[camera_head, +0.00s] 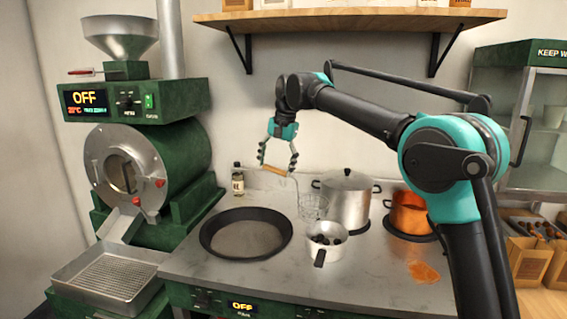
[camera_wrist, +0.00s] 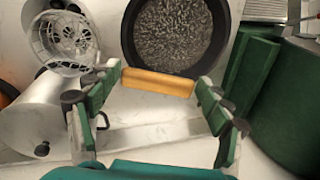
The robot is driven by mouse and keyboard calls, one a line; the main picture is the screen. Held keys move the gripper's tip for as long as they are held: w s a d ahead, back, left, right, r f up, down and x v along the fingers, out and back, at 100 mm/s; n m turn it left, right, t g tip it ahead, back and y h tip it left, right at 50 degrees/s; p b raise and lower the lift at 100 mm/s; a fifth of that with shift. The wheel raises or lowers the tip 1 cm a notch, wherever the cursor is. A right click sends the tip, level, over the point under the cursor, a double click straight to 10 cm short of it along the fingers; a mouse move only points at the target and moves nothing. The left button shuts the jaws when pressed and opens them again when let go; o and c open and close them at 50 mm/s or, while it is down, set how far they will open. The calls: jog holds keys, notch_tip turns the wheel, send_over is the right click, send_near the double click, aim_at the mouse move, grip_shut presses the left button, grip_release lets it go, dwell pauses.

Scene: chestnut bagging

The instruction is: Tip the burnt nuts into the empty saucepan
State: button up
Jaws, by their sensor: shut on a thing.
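My gripper (camera_head: 276,168) is shut on the wooden handle (camera_wrist: 158,82) of a wire skimmer. The skimmer's wire basket (camera_head: 313,207) hangs above the counter, behind and above a small pale saucepan (camera_head: 326,254). The basket looks empty. Several dark, round nuts lie in the saucepan, whose dark handle points toward the front. In the wrist view, the wire basket (camera_wrist: 62,42) is at upper left, and part of the saucepan shows beyond it. The copper pot (camera_head: 408,217) stands at right; its contents cannot be made out.
A wide black pan (camera_head: 205,236) sits left of the saucepan. A lidded steel pot (camera_head: 347,203) stands close behind the basket. A small bottle (camera_head: 238,183) is at the back. An orange-brown spill (camera_head: 423,271) lies at the front right. The shelf (camera_head: 350,20) is above.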

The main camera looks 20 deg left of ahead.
jog(key=shift+a+f+h, duration=0.2)
jog(key=shift+a+h, duration=0.1)
jog(key=shift+a, duration=0.15)
jog(key=shift+r, duration=1.45)
